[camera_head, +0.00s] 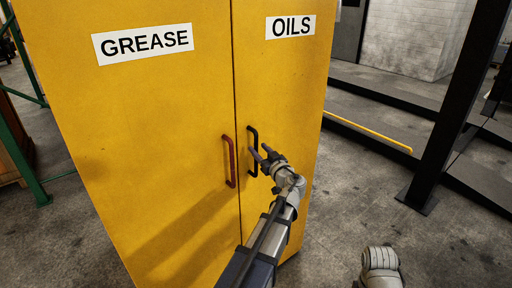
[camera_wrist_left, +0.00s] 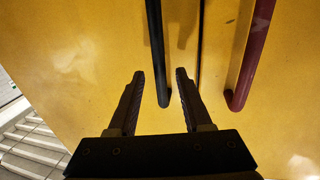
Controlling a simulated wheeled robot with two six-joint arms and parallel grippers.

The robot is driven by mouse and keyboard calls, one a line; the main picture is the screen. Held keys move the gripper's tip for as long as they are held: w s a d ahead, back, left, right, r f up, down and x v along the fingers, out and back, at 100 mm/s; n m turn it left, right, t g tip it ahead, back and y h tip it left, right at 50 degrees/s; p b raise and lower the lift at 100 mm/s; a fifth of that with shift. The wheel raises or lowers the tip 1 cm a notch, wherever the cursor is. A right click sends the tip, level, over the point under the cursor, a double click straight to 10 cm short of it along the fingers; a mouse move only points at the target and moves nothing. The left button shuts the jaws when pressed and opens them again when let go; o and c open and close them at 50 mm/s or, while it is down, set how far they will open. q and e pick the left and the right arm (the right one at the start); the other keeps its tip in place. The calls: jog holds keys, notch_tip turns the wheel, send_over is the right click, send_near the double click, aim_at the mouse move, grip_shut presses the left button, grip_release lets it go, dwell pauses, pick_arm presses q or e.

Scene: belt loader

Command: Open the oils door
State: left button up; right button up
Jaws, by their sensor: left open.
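The yellow oils door (camera_head: 287,80), labelled OILS, is the right-hand door of the cabinet and stands shut. Its black handle (camera_head: 252,140) is a vertical bar near the seam between the doors. My left gripper (camera_head: 262,151) is open at the lower part of this handle. In the left wrist view, the end of the black handle (camera_wrist_left: 158,60) shows between the two fingers of the left gripper (camera_wrist_left: 160,76), with a gap on each side. I cannot tell how deep it sits between them.
The grease door (camera_head: 150,120) with its red handle (camera_head: 229,162) is just left of the seam, close to my left gripper. A black post (camera_head: 455,110) and a yellow floor rail (camera_head: 368,131) stand to the right. Open concrete floor lies right of the cabinet.

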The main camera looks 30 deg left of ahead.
pick_arm(q)
jog(key=shift+x, duration=1.5)
grip_shut()
dwell(0.4)
